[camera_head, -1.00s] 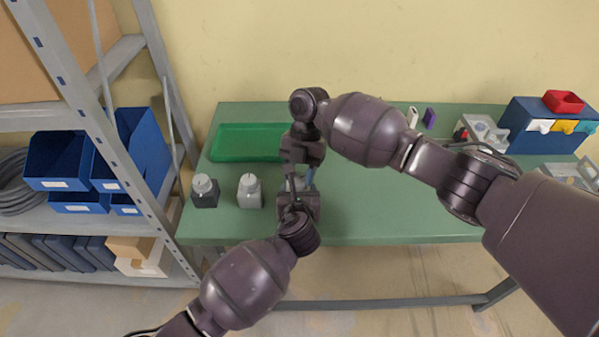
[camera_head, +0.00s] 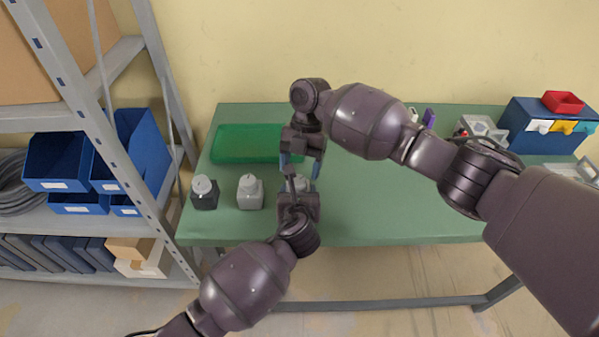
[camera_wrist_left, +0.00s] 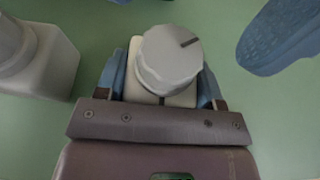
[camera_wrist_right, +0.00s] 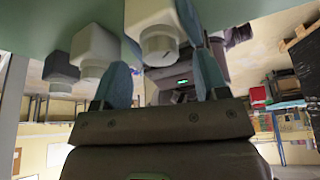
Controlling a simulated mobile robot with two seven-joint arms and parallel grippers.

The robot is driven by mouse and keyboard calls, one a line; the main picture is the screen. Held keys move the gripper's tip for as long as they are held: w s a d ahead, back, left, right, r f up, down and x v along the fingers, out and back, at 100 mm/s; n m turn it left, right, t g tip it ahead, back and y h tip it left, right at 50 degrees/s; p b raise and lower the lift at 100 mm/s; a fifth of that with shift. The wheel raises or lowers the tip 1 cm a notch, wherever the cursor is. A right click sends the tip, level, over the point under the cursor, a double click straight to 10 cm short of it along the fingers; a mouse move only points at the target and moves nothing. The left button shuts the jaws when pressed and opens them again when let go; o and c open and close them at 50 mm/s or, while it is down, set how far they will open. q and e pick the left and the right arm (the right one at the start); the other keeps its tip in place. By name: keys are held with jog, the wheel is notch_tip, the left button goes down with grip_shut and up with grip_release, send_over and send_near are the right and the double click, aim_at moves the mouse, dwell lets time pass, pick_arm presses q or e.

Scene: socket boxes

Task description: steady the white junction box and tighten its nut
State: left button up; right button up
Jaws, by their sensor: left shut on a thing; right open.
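The white junction box (camera_wrist_left: 134,88) stands on the green table, held between the blue fingers of my left gripper (camera_wrist_left: 163,90). Its round pale nut (camera_wrist_left: 170,60) sits on top, with a dark mark on its upper face; the box and nut also show in the right wrist view (camera_wrist_right: 150,14). In the head view my left gripper (camera_head: 299,194) largely hides the box. My right gripper (camera_head: 301,166) is open and empty just above and behind the nut. Its fingers (camera_wrist_right: 163,78) point toward the nut, apart from it.
A grey box (camera_head: 250,192) and a black box (camera_head: 205,194), each with a round nut, stand to the left. A green tray (camera_head: 245,157) lies behind them. A blue bin (camera_head: 545,128) and a grey fixture (camera_head: 481,131) stand far right. The table's middle right is clear.

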aim_at(298, 182)
jog(key=v, duration=1)
jog(key=shift+a, duration=0.15)
jog(key=s+f+n, duration=0.1)
jog(key=f, duration=0.2)
jog(key=s+a+f+n+h, duration=0.1)
jog(key=s+f+n, duration=0.1)
jog(key=f, duration=0.2)
jog(key=s+f+n, duration=0.1)
jog(key=f, duration=0.3)
jog(key=shift+s+a+f+n+h, duration=0.1)
jog(key=shift+s+a+n+h, duration=0.2)
jog(key=shift+a+h, duration=0.1)
jog(key=c, duration=0.9)
jog(key=shift+c, duration=0.2)
